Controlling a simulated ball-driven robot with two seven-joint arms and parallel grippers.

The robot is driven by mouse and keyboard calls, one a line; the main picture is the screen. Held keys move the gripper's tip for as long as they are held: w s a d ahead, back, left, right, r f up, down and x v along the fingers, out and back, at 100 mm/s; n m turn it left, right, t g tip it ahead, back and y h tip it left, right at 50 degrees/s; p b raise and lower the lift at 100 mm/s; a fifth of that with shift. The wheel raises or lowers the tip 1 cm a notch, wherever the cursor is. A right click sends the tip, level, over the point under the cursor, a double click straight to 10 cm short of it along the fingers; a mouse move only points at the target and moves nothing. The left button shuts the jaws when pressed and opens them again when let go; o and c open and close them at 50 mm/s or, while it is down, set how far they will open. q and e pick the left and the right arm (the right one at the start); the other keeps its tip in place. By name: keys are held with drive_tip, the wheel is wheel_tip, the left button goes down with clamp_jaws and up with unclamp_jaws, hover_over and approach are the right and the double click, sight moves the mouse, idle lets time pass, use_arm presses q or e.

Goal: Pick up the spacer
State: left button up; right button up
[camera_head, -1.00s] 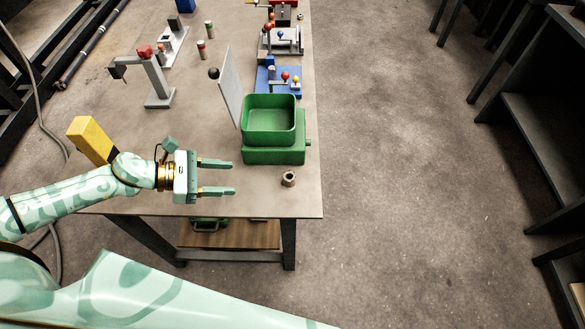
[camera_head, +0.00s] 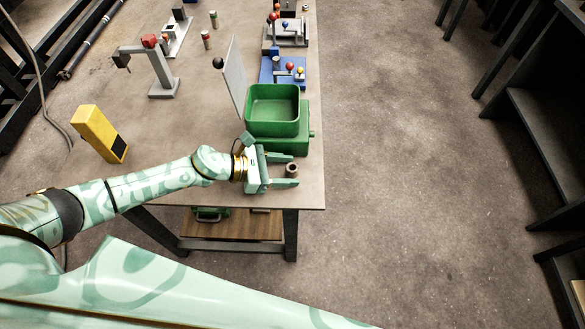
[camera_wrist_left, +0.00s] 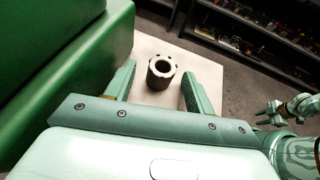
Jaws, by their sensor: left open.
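The spacer (camera_head: 292,170) is a small grey-brown metal cylinder with a round hole through its top. It stands upright on the table near the right edge, in front of the green machine. My left gripper (camera_head: 290,171) is open, with one finger on each side of the spacer. In the left wrist view the spacer (camera_wrist_left: 161,73) stands between the finger ends, with a gap on both sides. My right gripper (camera_wrist_left: 271,114) shows small at the right of the left wrist view, too small to tell its jaw state.
A green box-topped machine (camera_head: 303,134) stands close beside my left gripper. The table's (camera_head: 312,195) right and front edges are near. A yellow block (camera_head: 98,133), a grey stand with a red knob (camera_head: 161,75) and a blue fixture (camera_head: 268,72) stand farther away.

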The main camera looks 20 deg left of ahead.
use_arm(q)
drive_tip(key=c, duration=1.1)
